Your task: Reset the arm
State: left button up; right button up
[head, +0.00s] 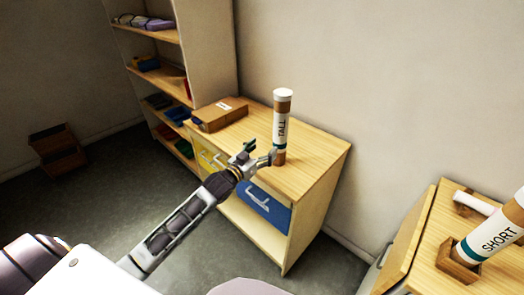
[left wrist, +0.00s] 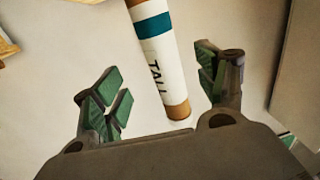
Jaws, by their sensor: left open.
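A tall tube (head: 283,120) marked TALL, with a white label, teal band, brown lower end and pale cap, stands upright on the wooden cabinet top (head: 318,155). My left gripper (head: 261,154) is open beside the tube's lower part. In the left wrist view the tube (left wrist: 153,45) shows between the spread green-padded fingers of the left gripper (left wrist: 158,88), with gaps on both sides. I cannot tell how deep between the fingers it stands. My right gripper is not in view.
A brown box (head: 219,115) lies at the cabinet's back left. Yellow and blue (head: 264,208) bins sit below the top. A shelf (head: 152,65) stands behind. At right, a SHORT tube (head: 492,240) sits in a wooden holder on another table (head: 445,225). A brown crate (head: 58,150) is on the floor.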

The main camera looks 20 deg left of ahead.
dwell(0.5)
pick_arm(q)
jog(key=s+d+f+g+y, duration=0.3)
jog(key=s+f+g, duration=0.3)
jog(key=s+f, duration=0.55)
jog(key=s+f+g+y, duration=0.15)
jog(key=s+g, duration=0.25)
jog(key=s, duration=0.6)
jog(key=s+f+g, duration=0.3)
jog(key=s+g, duration=0.1)
jog(key=s, duration=0.5)
notch_tip(320, 180, down, 34)
jog(key=s+g, duration=0.1)
jog(key=s, duration=0.2)
jog(key=s+a+f, duration=0.2)
jog(key=s+f, duration=0.7)
jog(key=s, duration=0.1)
jog(key=s+a+f+g, duration=0.1)
jog(key=s+a+f, duration=0.2)
jog(key=s+f, duration=0.7)
jog(key=shift+s, duration=0.6)
jog(key=shift+f, duration=0.1)
